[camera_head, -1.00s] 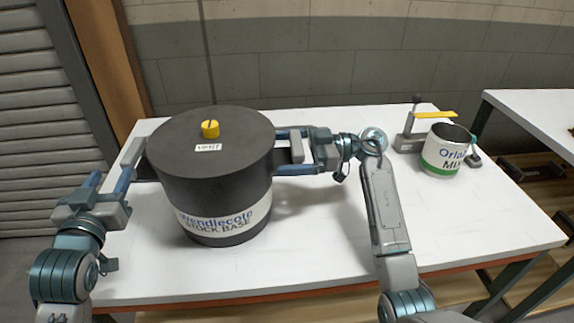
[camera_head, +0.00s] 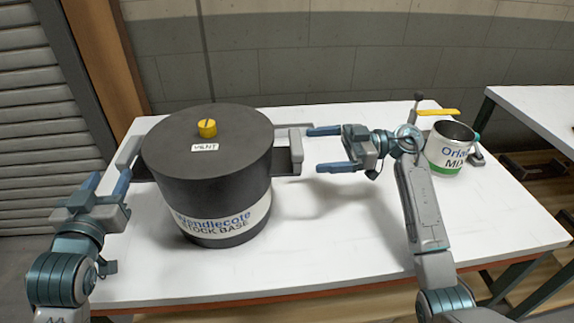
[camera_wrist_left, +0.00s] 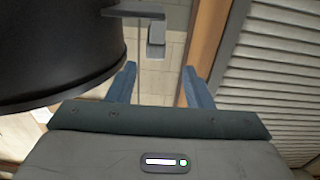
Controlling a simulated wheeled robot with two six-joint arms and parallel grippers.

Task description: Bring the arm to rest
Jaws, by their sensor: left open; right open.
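My left gripper (camera_head: 106,186) is open and empty, just left of the large black pot (camera_head: 207,165) and near its left handle (camera_head: 130,152). In the left wrist view, its two blue fingers (camera_wrist_left: 160,85) stand apart with nothing between them, the pot (camera_wrist_left: 60,50) at the left and the handle (camera_wrist_left: 157,38) beyond the fingertips. My right gripper (camera_head: 330,149) is open, its fingers pointing left toward the pot's right handle (camera_head: 296,152), apart from it. The pot stands upright on the white table, with a yellow knob (camera_head: 207,128) and a "VENT" label on its lid.
A white and green "MIX" can (camera_head: 449,148) stands at the table's right, behind my right forearm. A stand with a yellow lever (camera_head: 437,112) is behind it. The white table's (camera_head: 330,255) front middle is clear. Another table (camera_head: 540,115) is at the right.

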